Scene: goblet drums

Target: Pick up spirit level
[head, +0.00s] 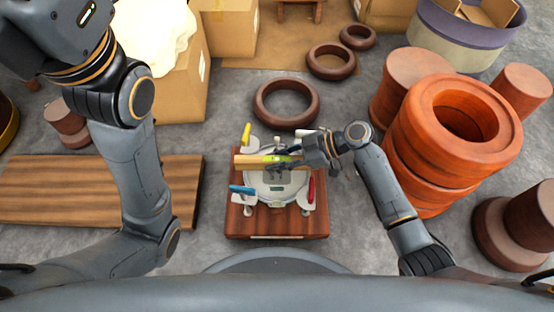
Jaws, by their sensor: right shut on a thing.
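The spirit level (246,159), a yellow bar with a bright green part, lies across the top of a round grey-white device (262,188) on a small wooden stand (278,226). My right gripper (284,162) reaches in from the right and is shut on the spirit level near its right part. The fingers hide some of the bar, and I cannot tell whether it is lifted clear of the device. My left arm rises along the left side; its gripper is outside the picture.
Coloured handles, yellow (246,133), blue (241,190) and red (311,189), surround the device closely. A brown ring (286,92) lies behind the stand. Stacked orange drums (412,150) stand right, a wooden plank (60,190) lies left.

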